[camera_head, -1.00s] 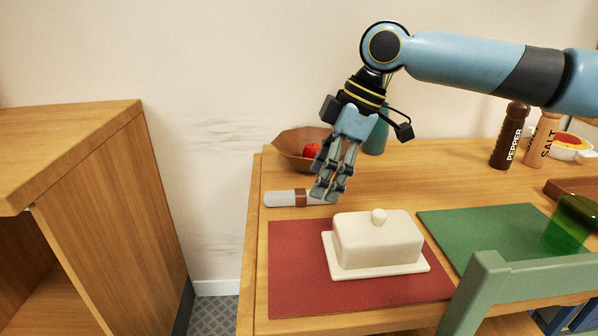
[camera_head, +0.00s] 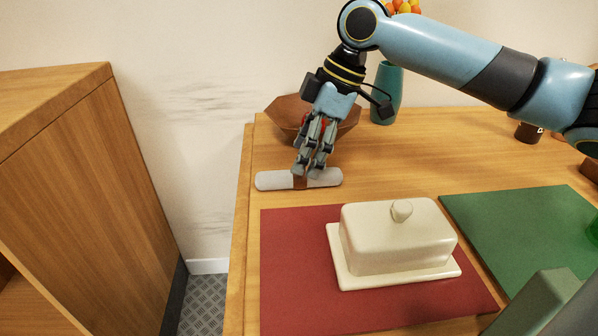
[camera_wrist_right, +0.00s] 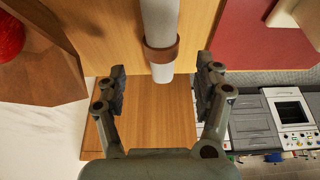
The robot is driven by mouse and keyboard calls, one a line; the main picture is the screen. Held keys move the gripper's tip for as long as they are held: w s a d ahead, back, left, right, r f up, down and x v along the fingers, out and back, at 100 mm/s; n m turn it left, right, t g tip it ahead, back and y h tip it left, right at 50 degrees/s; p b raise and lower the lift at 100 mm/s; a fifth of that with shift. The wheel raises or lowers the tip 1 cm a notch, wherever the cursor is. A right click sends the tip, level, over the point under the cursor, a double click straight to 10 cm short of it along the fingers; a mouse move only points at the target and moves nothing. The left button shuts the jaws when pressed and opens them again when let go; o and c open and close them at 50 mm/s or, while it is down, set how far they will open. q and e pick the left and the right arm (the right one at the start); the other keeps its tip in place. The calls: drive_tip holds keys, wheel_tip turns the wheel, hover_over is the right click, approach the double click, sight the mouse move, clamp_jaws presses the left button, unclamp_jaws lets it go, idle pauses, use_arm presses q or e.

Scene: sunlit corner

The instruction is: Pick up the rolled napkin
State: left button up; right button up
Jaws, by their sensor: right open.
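The rolled napkin (camera_head: 272,181) is a pale roll with a brown band around its middle. It lies on the wooden table behind the red placemat in the head view. My right gripper (camera_head: 308,172) points down at the napkin's middle, its fingers partly covering the band. In the right wrist view the napkin (camera_wrist_right: 160,22) runs in from the top, and one end shows between the two spread fingers of the right gripper (camera_wrist_right: 162,88). The fingers are open with nothing gripped. I cannot tell whether they touch the napkin. My left gripper is not in view.
A brown bowl (camera_head: 285,113) with red fruit stands just behind the gripper, beside a teal vase (camera_head: 386,95). A cream butter dish (camera_head: 395,238) sits on the red placemat (camera_head: 290,285). A green placemat (camera_head: 515,220) lies right. The table's left edge is close to the napkin.

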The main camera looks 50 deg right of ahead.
sight(299, 178)
drive_tip(key=b+x, duration=0.1)
drive_tip(key=x, duration=0.3)
drive_tip(key=shift+a, duration=0.1)
drive_tip(key=shift+s, duration=0.1)
drive_tip(key=c, duration=1.3)
drive_tip(key=shift+o, duration=0.2)
drive_tip(key=shift+r, duration=0.1)
